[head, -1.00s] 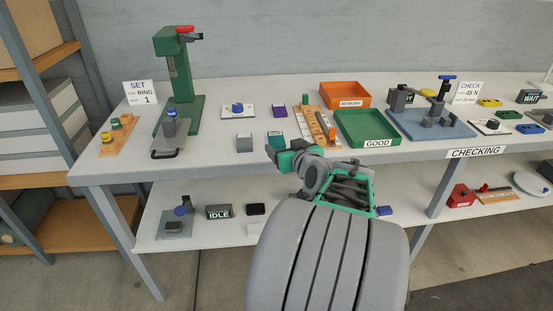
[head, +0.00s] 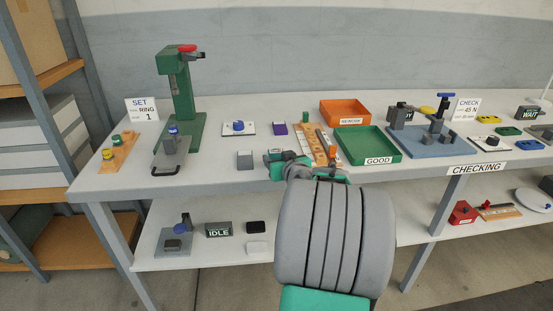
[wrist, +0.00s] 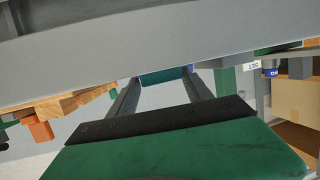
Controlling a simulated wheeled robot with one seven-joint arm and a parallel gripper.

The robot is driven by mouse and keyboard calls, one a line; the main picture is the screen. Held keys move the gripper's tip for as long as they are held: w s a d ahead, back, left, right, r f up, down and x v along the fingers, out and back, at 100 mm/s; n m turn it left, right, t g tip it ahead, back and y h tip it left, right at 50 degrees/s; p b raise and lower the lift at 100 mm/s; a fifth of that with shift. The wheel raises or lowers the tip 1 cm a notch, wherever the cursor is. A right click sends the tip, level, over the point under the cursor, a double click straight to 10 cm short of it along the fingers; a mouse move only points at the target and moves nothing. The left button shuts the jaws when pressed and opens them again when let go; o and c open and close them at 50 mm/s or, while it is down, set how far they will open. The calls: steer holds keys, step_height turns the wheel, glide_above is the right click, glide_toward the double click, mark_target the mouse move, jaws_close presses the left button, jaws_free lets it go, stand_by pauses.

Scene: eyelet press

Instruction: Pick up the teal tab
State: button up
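The teal tab (wrist: 163,76) shows in the wrist view as a small teal block between the far ends of my two dark fingers. My gripper (wrist: 161,86) is open, with the fingers apart and a gap on the pale tabletop between them. In the head view my gripper (head: 276,158) is low at the table's front edge, between the grey block and the wooden rack. There it largely covers the tab's place, so I cannot tell whether the fingers touch it.
A grey block (head: 245,160) is just left of my gripper and a purple block (head: 280,129) lies behind. The wooden rack (head: 318,142) and green GOOD tray (head: 368,146) are to the right. A green press (head: 180,100) stands at left.

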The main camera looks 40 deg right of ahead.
steer(key=c, duration=1.1)
